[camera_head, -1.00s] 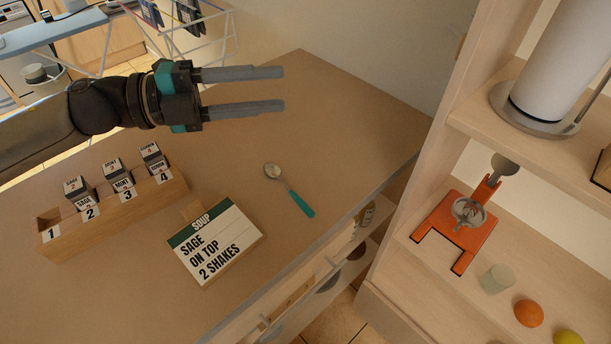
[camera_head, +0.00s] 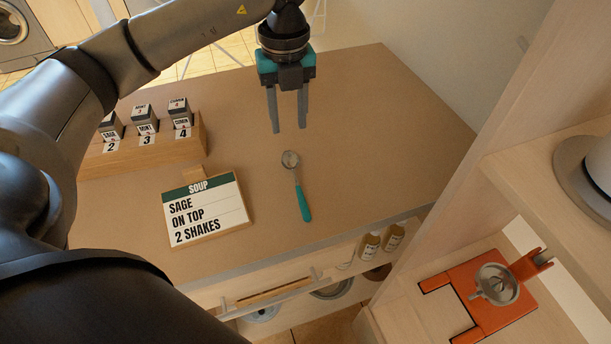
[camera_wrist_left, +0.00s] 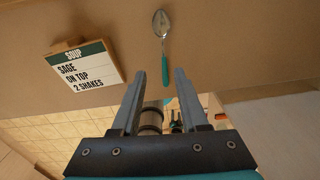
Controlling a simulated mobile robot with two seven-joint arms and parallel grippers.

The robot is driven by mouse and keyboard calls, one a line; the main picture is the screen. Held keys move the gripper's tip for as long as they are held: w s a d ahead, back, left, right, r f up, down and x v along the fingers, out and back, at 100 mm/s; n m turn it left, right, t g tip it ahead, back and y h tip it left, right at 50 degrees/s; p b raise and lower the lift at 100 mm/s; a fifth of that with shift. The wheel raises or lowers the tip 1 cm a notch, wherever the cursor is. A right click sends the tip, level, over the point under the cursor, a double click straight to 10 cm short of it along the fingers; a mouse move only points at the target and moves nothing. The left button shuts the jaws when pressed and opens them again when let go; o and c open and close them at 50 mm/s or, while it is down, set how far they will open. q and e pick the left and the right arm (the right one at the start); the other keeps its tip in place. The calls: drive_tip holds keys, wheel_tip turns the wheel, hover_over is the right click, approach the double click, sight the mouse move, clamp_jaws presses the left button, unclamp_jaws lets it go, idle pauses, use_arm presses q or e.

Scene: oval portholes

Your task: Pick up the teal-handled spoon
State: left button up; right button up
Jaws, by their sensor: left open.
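The teal-handled spoon (camera_head: 302,198) lies on the brown countertop (camera_head: 350,120), its metal bowl toward the back and its teal handle toward the front edge. The spoon also shows in the left wrist view (camera_wrist_left: 163,50), ahead of the fingers. My left gripper (camera_head: 289,130) is open and empty, with its fingers pointing down, on the far side of the spoon's bowl and apart from it. In the left wrist view, the two fingers of my left gripper (camera_wrist_left: 158,80) stand apart with nothing held between them. My right gripper is not in view.
A soup sign (camera_head: 207,209) stands left of the spoon. A wooden rack (camera_head: 190,150) with several numbered shakers is behind it. Bottles (camera_head: 370,246) stand below the front edge. An orange stand (camera_head: 490,298) sits on the shelf unit at right. Counter right of the spoon is clear.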

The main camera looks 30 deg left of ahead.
use_arm(q)
drive_tip(key=b, duration=0.1)
hover_over(295, 174)
drive_tip(key=f, duration=0.5)
drive_tip(key=s+f, duration=0.1)
drive_tip(key=f, duration=0.2)
drive_tip(key=shift+a+f, duration=0.15)
drive_tip(key=shift+a, duration=0.05)
drive_tip(key=f, duration=0.4)
drive_tip(key=w+f, duration=0.1)
drive_tip(key=f, duration=0.1)
drive_tip(key=shift+d+f+b, duration=0.15)
drive_tip(key=shift+f+b, duration=0.05)
drive_tip(key=shift+b, duration=0.15)
clamp_jaws()
